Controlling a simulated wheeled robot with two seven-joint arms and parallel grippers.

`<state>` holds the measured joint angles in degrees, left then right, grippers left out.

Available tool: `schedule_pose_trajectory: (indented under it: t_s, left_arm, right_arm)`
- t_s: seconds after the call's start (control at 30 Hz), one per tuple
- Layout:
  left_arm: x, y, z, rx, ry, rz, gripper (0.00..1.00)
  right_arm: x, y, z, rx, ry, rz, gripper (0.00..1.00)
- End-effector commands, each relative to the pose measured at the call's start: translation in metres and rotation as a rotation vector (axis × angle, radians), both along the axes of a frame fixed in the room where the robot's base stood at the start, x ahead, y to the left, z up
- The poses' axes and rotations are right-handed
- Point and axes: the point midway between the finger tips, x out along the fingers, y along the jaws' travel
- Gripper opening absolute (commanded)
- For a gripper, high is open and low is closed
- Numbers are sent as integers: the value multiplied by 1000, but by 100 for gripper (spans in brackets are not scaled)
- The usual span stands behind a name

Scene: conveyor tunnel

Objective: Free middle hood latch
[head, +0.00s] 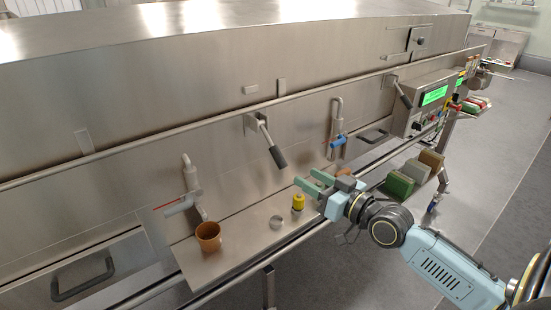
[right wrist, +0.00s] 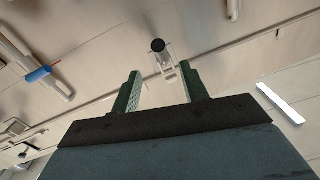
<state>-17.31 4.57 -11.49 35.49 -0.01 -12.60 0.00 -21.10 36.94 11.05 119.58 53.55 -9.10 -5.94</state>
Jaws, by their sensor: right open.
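The middle hood latch (head: 276,155) is a steel lever with a dark grip, hanging tilted from its bracket on the hood front. In the right wrist view the latch (right wrist: 158,47) shows with its dark round grip end toward me, beyond and between my fingertips. My right gripper (head: 308,180), with green fingers, is open and empty. It is below and to the right of the latch in the head view, apart from it. My left gripper is in neither view.
A steel shelf (head: 235,250) below holds a brown cup (head: 208,236), a small metal ring or cup (head: 276,222) and a yellow container (head: 298,202). A blue-handled valve (head: 338,141) and another latch (head: 403,93) are to the right. A rail (head: 200,124) runs along the hood.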

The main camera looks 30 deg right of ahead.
Motion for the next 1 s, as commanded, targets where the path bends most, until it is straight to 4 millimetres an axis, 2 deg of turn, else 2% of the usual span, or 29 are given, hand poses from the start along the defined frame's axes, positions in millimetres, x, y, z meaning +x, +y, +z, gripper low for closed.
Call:
schedule_pose_trajectory:
  t_s: [0.6,0.8,1.0]
  left_arm:
    - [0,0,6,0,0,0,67]
    - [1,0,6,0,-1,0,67]
    - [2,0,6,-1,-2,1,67]
  right_arm:
    - [95,19,1,2,0,-2,44]
    - [115,23,0,1,1,-3,44]
    - [121,25,0,-1,1,-2,44]
